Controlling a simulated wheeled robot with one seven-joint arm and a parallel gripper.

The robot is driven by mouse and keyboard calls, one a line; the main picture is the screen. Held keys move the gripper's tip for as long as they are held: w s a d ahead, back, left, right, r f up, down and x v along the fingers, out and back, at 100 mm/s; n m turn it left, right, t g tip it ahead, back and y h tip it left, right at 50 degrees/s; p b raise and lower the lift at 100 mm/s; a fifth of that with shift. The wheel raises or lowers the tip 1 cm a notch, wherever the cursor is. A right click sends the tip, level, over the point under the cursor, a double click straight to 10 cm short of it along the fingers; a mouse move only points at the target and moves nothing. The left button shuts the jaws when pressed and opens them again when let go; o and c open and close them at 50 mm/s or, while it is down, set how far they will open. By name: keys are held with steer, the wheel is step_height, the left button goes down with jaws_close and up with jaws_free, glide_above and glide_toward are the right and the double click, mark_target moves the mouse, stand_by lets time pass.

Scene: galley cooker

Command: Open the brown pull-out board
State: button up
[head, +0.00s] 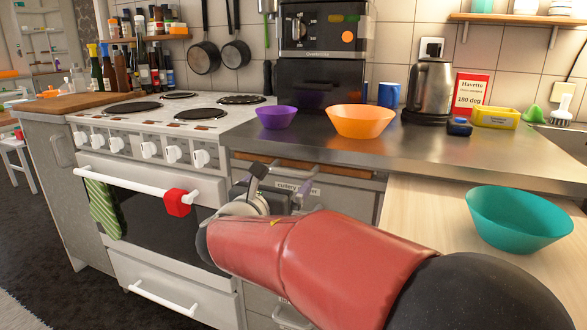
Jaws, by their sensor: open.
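The brown pull-out board (322,168) shows as a thin brown front edge just under the metal worktop, right of the cooker. It looks pushed in, roughly flush with the cabinet front. My gripper (282,180) is open, in front of the cabinet at about the height of the drawer label, just below the board's edge in the picture. Its fingers look empty. My red forearm and wrist hide part of the gripper and the cabinet below. I cannot tell whether a finger touches the board.
The cooker's oven handle (134,181), with a red block and green striped cloth, juts out at left. A purple bowl (276,117) and orange bowl (361,121) stand on the worktop above. A teal bowl (518,218) sits on a pale wooden surface (430,206) at right.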

mark_target(288, 174)
steer(key=x, duration=0.6)
steer(key=shift+w, duration=0.1)
steer(key=shift+c, duration=0.3)
steer(key=c, duration=1)
steer(key=shift+o, duration=0.2)
